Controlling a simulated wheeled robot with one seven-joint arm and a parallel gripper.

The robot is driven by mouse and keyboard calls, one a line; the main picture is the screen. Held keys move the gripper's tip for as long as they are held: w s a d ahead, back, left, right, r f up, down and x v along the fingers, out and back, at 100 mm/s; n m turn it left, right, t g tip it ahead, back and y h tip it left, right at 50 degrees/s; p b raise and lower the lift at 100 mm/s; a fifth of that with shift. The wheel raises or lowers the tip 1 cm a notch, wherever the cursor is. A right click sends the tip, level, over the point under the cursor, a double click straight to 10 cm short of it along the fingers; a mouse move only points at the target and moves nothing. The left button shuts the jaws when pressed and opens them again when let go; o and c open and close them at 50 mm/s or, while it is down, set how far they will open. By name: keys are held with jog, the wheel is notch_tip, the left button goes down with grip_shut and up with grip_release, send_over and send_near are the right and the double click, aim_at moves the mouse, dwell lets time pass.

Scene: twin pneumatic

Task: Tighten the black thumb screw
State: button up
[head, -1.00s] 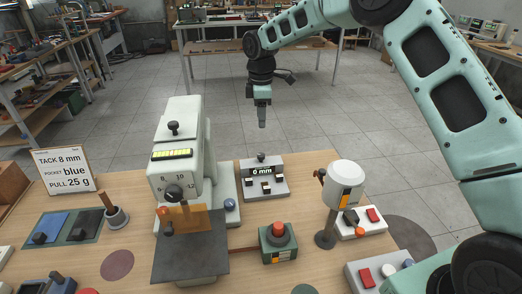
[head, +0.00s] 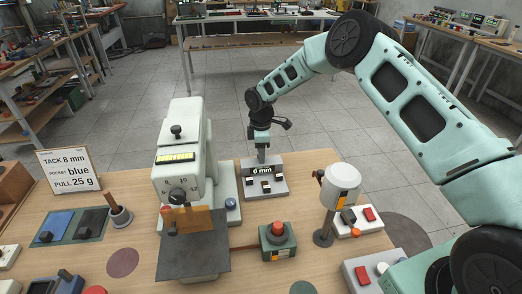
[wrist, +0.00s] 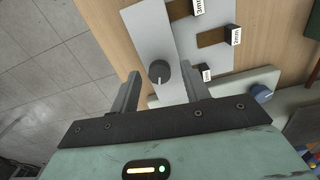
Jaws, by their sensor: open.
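A black thumb screw (wrist: 159,70), a round knob with a white line, sits on the top of a light grey gauge box (head: 279,184). My gripper (head: 262,160) is over the back of this box and hides the knob in the head view. In the wrist view my gripper (wrist: 159,77) is open, with one finger on each side of the knob. Gaps show between both fingers and the knob; the height between them is hard to tell. Another black knob (head: 176,131) stands on top of the white press (head: 177,150).
The white press stands close to the left of the box. A white cylinder on a stand (head: 341,182) and a red-button box (head: 278,240) are to the right and in front. A sign (head: 70,180) stands at the left. The floor behind the table is clear.

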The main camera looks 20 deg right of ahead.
jog(key=c, duration=1)
jog(key=shift+m+b, duration=0.75)
jog(key=shift+m, duration=0.25)
jog(key=m+b, duration=0.2)
jog(key=m, duration=0.2)
jog(key=m+b, duration=0.1)
jog(key=m, duration=0.3)
jog(key=shift+r+m+b, duration=0.1)
jog(key=shift+m+b, duration=0.45)
jog(key=shift+m, duration=1.35)
